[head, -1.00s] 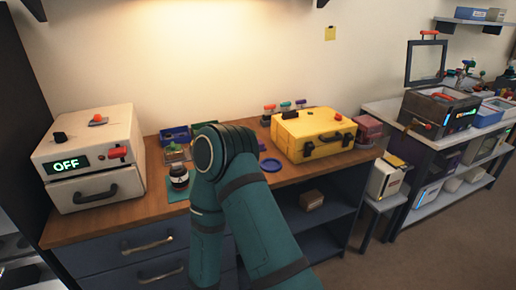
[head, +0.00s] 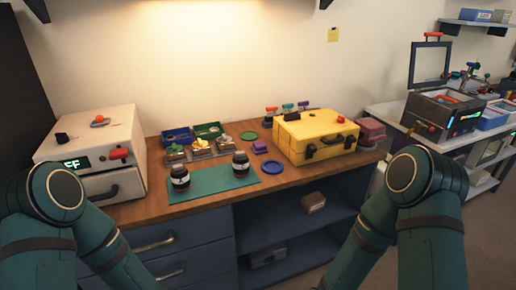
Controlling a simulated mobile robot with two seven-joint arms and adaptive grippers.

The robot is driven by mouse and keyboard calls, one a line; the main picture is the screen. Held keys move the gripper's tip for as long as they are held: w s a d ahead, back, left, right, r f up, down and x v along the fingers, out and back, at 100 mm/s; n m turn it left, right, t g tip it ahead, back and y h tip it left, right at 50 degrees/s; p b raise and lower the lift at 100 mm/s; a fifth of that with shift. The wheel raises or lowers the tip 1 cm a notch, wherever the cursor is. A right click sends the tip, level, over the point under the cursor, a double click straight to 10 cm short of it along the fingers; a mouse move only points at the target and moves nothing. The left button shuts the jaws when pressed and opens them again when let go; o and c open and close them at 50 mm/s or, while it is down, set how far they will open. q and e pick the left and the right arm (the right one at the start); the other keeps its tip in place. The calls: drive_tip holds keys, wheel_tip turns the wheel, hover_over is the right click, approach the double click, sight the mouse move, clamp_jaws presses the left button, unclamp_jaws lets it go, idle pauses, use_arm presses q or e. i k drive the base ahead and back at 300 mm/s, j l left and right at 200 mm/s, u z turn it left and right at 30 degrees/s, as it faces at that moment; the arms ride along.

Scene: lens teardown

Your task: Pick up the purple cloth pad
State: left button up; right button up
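A small purple item (head: 260,146), which looks like the cloth pad, lies on the wooden bench top (head: 300,178). It is left of the yellow case and behind the blue round dish (head: 272,168). It is too small in the picture to make out its cloth. My two teal arms show at the lower left and lower right, but both grippers are out of view. Nothing covers the purple item.
A green mat (head: 222,181) lies in front with two dark jars (head: 181,178) (head: 240,165) on it. A yellow case (head: 315,138) stands on the right, a white OFF-display box (head: 90,140) on the left. Blue and green trays (head: 176,136) (head: 209,131) sit behind.

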sight(259, 147)
drive_tip(key=z, duration=0.15)
drive_tip(key=l+u, duration=0.1)
drive_tip(key=u, duration=0.25)
drive_tip(key=i+l+u, duration=0.1)
drive_tip(key=u, duration=0.3)
drive_tip(key=l+u, duration=0.15)
drive_tip(key=u, duration=0.2)
drive_tip(key=l+u, duration=0.3)
drive_tip(key=l, duration=0.15)
drive_tip(key=l+u, duration=0.25)
drive_tip(key=l, duration=0.25)
